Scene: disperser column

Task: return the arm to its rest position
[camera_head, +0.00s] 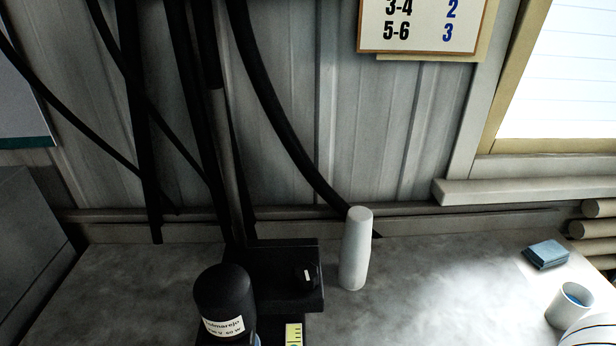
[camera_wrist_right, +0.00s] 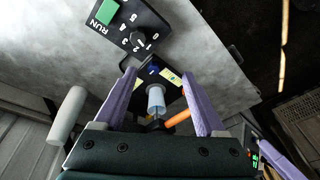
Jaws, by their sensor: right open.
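My right gripper (camera_wrist_right: 158,72) shows in the right wrist view with its two purple fingers spread apart. A small pale cup-like part (camera_wrist_right: 156,98) and an orange rod (camera_wrist_right: 177,118) show between and below the fingers; I cannot tell how far they are from them. No gripper shows in the head view. The black disperser motor (camera_head: 223,295) with a white label stands at the bottom of the head view, beside a black column base (camera_head: 285,275) with a knob.
A tall white cylinder (camera_head: 355,248) stands upright on the bench right of the base. A control panel (camera_wrist_right: 128,25) has a green RUN button and dial. A blue pad (camera_head: 546,254) and a white cup (camera_head: 570,305) are at the right. The bench between is clear.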

